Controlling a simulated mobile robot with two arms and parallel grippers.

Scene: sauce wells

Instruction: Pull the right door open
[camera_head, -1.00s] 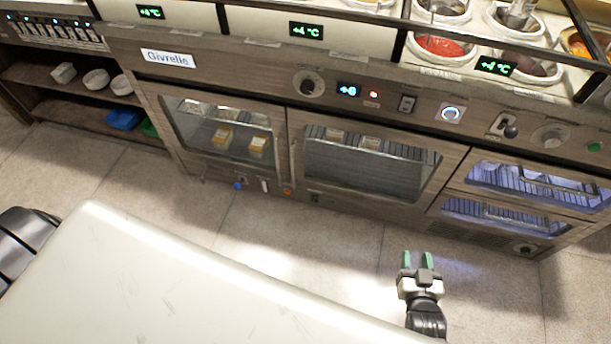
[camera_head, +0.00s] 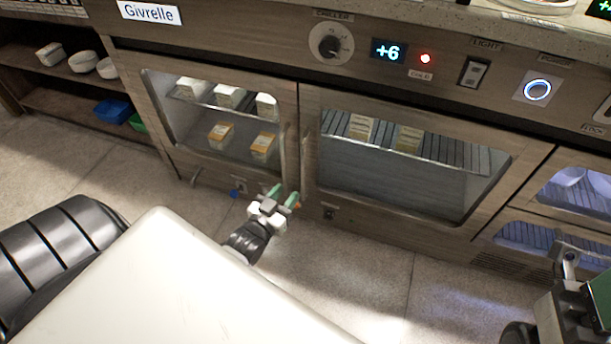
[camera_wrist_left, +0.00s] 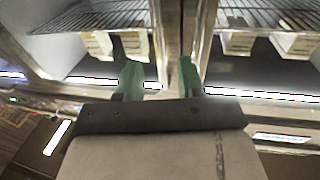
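The right door (camera_head: 400,220) of the chiller is wooden-framed with a glass pane and looks shut. Its upright bar handle (camera_head: 305,160) is on its left edge, beside the left door's handle (camera_head: 284,150). My left gripper (camera_head: 284,197) has green fingertips and is low in front of the seam between the doors, near the handles' lower ends. In the left wrist view its fingers (camera_wrist_left: 160,76) are apart, with upright door edges and bars showing between and behind them. I cannot tell whether they touch a handle. Part of my right arm shows at the lower right; its fingers are not clear.
The left door (camera_head: 225,125) stands beside the right one, with cartons behind its glass. A control panel with a dial (camera_head: 335,42) is above. Lit drawers (camera_head: 580,190) are at the right. An open shelf (camera_head: 70,115) is at the left. The floor (camera_head: 380,270) in front is clear.

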